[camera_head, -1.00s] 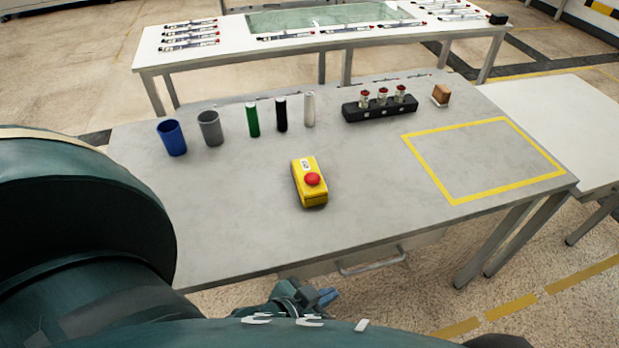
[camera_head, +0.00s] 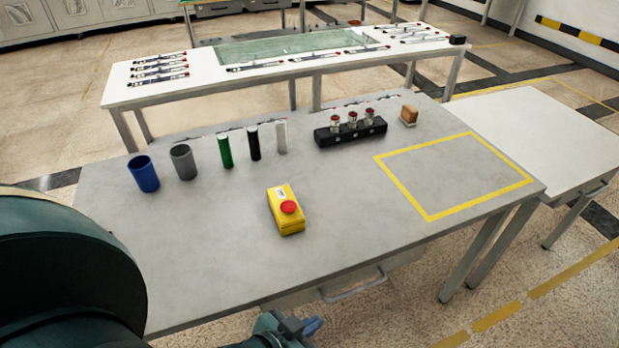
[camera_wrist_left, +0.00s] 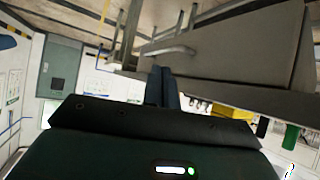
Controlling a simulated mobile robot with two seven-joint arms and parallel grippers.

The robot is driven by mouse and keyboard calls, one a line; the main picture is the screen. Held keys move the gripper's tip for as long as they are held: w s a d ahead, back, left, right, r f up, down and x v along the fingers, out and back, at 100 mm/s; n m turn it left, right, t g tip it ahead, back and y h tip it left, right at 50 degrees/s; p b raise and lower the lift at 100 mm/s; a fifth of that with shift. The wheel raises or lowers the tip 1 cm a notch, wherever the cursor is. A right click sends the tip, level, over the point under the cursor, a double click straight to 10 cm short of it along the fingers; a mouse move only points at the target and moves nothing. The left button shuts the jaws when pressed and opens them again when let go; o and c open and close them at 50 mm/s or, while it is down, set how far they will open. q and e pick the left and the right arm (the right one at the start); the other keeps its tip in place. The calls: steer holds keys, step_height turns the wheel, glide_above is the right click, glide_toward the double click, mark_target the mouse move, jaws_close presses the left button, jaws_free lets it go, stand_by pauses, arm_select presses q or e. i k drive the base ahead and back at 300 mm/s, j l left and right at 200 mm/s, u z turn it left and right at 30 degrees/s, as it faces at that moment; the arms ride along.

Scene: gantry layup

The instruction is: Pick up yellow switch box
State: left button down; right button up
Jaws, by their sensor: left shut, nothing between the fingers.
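The yellow switch box (camera_head: 284,208) with a red round button lies on the grey table (camera_head: 215,265), near the middle of its top. My left gripper (camera_head: 312,326) is in front of the table's near edge, low in the head view, apart from the box. In the left wrist view its fingers (camera_wrist_left: 162,86) are together with nothing between them. Part of something yellow shows beyond them in that view, too small to tell clearly. My right gripper is not in view.
A blue cup (camera_head: 143,174), a grey cup (camera_head: 183,162) and green, black and white cylinders stand along the back left. A black rack (camera_head: 350,132) with red-topped vials and a brown block (camera_head: 409,116) stand at back right. A yellow-outlined area (camera_head: 455,175) is empty.

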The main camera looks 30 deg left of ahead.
mark_target(293, 222)
steer(key=i+l, duration=0.2)
steer(key=i+l+u, duration=0.15)
steer(key=u, duration=0.3)
steer(key=l+u, duration=0.25)
steer(key=u, duration=0.95)
steer(key=k, duration=0.9)
steer(key=i, duration=0.95)
